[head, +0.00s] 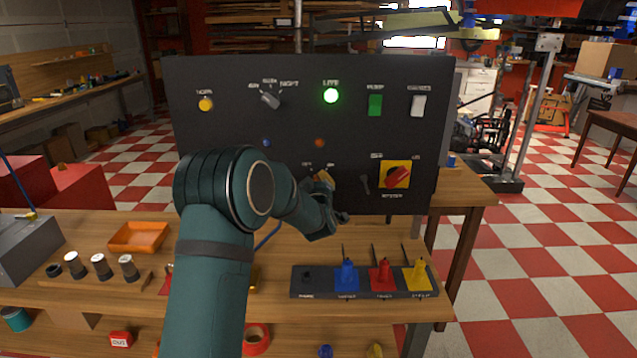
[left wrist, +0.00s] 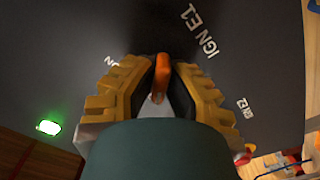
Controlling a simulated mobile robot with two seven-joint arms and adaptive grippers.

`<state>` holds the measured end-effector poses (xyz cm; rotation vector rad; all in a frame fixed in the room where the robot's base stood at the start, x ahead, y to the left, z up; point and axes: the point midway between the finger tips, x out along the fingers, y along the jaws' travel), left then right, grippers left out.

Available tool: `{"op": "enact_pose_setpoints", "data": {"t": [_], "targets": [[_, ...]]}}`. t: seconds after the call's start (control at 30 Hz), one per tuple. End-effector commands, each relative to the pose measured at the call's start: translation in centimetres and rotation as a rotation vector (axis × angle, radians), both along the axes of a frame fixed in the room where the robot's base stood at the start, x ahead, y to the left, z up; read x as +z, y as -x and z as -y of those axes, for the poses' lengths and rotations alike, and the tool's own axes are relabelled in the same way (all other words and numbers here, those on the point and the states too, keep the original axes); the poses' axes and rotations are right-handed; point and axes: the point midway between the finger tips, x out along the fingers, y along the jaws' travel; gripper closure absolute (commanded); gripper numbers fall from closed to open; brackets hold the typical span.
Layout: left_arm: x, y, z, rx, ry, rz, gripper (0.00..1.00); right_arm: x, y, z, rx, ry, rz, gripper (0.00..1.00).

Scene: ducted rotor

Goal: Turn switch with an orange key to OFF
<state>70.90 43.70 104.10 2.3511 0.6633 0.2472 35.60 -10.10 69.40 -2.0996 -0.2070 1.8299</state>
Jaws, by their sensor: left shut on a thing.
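A black control panel (head: 230,130) stands upright at the back of the wooden workbench. My left gripper (head: 319,180) is at the panel's lower middle; my own arm hides part of that area. In the left wrist view its yellow ribbed fingers (left wrist: 161,88) are shut on an orange key (left wrist: 162,72), which sits between the fingertips in front of the panel face. The lettering "IGN E1" shows beside the key. The switch body and the angle it is turned to are mostly hidden by the gripper. My right gripper is not in view.
On the panel are a lit green lamp (head: 331,95), a green switch (head: 375,105), a grey rotary knob (head: 270,99) and a red knob on a yellow plate (head: 408,168). A dark rack (head: 320,290) with blue, red and yellow pieces and an orange tray (head: 139,237) are on the bench.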

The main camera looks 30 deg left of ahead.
Motion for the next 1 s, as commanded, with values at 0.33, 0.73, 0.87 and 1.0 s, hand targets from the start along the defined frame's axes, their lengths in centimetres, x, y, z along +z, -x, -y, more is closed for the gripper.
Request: {"op": "enact_pose_setpoints", "data": {"t": [0.33,0.73,0.87,1.0], "targets": [[0.1,0.0,0.0,0.001,-0.001,0.002,0.59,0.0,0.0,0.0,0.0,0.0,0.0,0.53],[0.1,2.6,1.6,-0.001,0.0,0.0,0.59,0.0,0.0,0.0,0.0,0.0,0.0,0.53],[0.1,4.8,3.0,0.0,0.0,0.002,0.59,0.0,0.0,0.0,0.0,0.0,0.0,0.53],[0.1,7.1,4.4,-0.001,0.0,0.002,0.59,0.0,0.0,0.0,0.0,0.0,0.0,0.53]]}}
